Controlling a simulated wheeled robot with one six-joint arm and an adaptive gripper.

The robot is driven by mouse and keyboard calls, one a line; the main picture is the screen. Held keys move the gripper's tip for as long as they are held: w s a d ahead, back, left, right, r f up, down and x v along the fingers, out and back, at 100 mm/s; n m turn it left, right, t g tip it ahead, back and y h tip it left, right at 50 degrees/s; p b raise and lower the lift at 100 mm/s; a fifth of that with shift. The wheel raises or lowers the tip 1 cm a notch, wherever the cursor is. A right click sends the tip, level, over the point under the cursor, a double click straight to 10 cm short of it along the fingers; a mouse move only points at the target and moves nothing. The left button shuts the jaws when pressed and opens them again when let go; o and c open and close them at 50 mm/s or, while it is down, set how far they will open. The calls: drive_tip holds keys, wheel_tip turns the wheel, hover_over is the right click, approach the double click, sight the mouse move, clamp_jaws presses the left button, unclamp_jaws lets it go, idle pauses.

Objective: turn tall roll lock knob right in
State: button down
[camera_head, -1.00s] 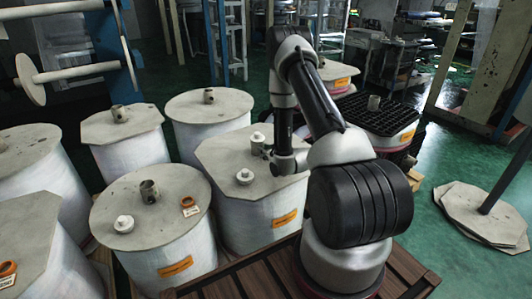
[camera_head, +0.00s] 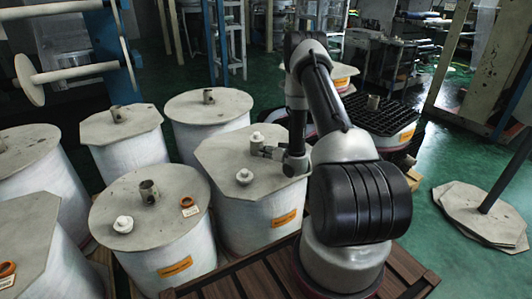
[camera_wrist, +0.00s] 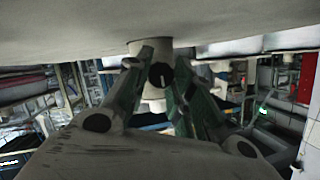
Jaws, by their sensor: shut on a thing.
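The tall roll (camera_head: 237,215) is a white wrapped drum with a pale octagonal top plate (camera_head: 215,152) and an orange label. A white post (camera_head: 257,136) stands near the plate's back edge. My gripper (camera_head: 262,149) is low over this plate, reaching in from the right at the post. In the wrist view the plate fills the upper edge, inverted. There a dark round knob (camera_wrist: 160,75) with a white mark sits on the pale post (camera_wrist: 151,47). My gripper's fingers (camera_wrist: 162,82) lie on both sides of the knob, shut on it.
Another white cap (camera_head: 244,176) stands on the same plate, near my wrist. Several other drums crowd the left, including a round-topped one (camera_head: 152,198) in front. A slatted wooden deck (camera_head: 240,284) lies below my arm.

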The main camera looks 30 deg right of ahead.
idle(0.3)
drive_tip(key=c, duration=1.2)
unclamp_jaws()
drive_tip(key=v, duration=1.2)
drive_tip(key=shift+c, duration=0.5)
